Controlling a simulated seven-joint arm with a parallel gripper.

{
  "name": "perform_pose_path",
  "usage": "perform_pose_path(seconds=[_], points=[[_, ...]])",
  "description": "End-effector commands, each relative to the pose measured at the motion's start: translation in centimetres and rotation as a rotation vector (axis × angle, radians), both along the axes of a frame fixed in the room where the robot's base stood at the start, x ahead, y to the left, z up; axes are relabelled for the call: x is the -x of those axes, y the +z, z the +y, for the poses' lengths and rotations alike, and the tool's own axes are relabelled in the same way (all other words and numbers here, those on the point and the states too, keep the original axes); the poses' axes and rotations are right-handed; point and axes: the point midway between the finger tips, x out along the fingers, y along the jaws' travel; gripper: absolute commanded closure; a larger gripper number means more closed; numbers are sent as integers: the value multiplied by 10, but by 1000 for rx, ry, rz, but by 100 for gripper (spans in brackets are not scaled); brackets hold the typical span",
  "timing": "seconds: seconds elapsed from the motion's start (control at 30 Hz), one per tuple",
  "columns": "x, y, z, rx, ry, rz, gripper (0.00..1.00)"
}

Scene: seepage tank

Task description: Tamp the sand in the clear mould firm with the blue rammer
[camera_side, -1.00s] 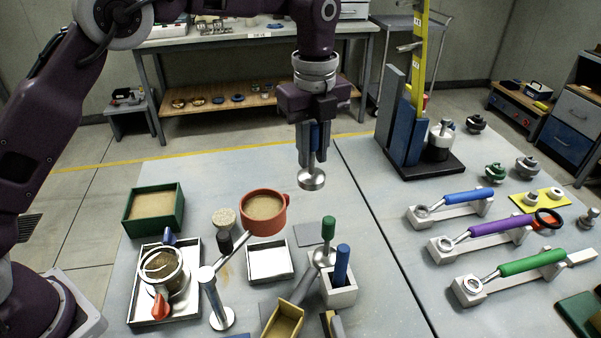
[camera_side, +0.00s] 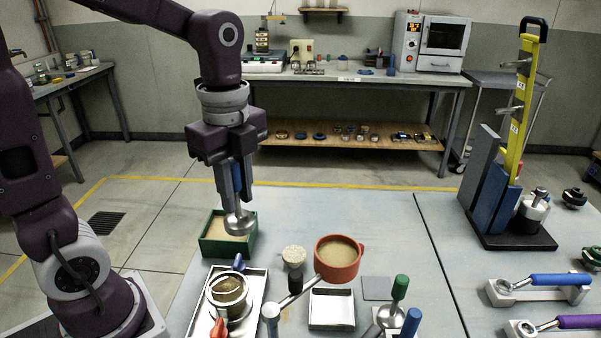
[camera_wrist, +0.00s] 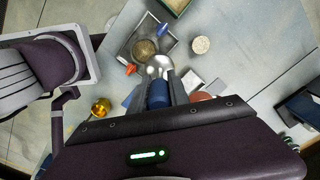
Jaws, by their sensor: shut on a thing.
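My gripper (camera_side: 236,182) is shut on the blue rammer (camera_side: 239,222), which hangs upright with its round metal head down. In the wrist view, its blue handle (camera_wrist: 158,94) sits between my fingers, with the metal head beyond them. The clear mould (camera_side: 229,310) stands in a metal tray at lower left, with brown sand (camera_side: 229,287) showing inside. In the wrist view the mould (camera_wrist: 143,57) shows just beside the rammer head.
A blue lever (camera_side: 239,262) and an orange one (camera_side: 219,328) flank the mould. A red sand pot (camera_side: 338,262), a brush (camera_side: 294,257), an empty square tray (camera_side: 332,308) and a green-handled tool (camera_side: 400,287) stand to the right. A yellow upright apparatus (camera_side: 517,120) stands further right.

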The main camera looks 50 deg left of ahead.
Motion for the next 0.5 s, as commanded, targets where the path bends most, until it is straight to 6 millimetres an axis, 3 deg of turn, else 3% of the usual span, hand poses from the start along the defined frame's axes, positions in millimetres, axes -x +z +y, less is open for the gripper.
perform_pose_path(seconds=[0.23, 0.5], points=[[47, -17, 7, 4, 113, 1, 100], [45, -60, 7, 3, 107, 5, 100]])
